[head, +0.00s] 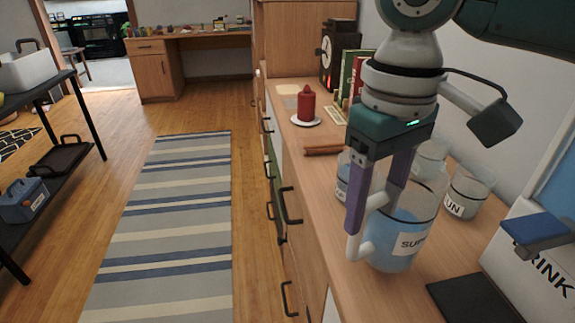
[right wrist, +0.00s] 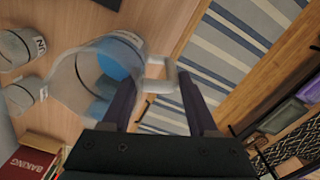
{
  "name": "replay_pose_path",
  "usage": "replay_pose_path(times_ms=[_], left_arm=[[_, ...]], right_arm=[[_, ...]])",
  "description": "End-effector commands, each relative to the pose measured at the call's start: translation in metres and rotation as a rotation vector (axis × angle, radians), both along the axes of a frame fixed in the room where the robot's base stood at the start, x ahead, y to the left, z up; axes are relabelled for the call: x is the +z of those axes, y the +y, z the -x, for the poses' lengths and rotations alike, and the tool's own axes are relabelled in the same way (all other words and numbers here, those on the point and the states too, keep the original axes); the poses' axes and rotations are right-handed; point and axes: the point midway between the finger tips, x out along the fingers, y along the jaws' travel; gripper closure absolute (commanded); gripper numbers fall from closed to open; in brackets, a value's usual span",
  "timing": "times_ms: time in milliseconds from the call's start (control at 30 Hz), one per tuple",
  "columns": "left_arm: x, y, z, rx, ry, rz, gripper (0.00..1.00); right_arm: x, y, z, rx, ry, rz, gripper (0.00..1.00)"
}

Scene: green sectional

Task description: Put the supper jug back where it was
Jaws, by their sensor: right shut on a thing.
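The supper jug (head: 408,218) is clear, with blue contents and a white label of which "SUP" shows. It stands upright at the right part of the wooden counter; I cannot tell whether its base touches the top. My right gripper (head: 374,212) comes down from above, its purple fingers on either side of the jug's pale handle, and is shut on it. In the right wrist view the jug (right wrist: 85,82) and its handle (right wrist: 160,72) show, with the handle between the fingertips (right wrist: 158,84). My left gripper is not in view.
A jar labelled "UN" (head: 467,193) and other clear jars stand behind the jug. A white drink dispenser (head: 530,255) and a dark mat (head: 462,300) are to the right.

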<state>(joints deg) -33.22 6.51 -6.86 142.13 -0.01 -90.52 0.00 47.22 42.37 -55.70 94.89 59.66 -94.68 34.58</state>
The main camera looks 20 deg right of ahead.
Motion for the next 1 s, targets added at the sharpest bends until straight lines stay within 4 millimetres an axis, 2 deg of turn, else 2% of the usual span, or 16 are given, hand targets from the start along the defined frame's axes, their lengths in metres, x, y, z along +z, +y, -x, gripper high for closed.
replay_pose_path(times_ms=[100,200,600,633,867,1000], left_arm=[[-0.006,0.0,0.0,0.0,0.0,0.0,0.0],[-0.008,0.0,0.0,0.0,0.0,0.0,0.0],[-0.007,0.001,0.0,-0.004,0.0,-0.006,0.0],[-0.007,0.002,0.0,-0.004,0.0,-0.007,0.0],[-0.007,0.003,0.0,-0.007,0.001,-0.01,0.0],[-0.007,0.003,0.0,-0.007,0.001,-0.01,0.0]], right_arm=[[-0.023,0.0,0.001,0.0,0.004,0.001,1.0],[-0.032,0.0,0.0,0.0,0.001,0.001,1.0],[-0.036,0.0,0.0,0.0,0.0,0.0,1.0],[-0.037,0.0,0.0,0.0,0.001,0.0,0.38],[-0.037,0.0,0.0,0.0,0.001,0.0,0.12],[-0.036,0.0,0.0,0.0,0.001,0.0,0.1]])
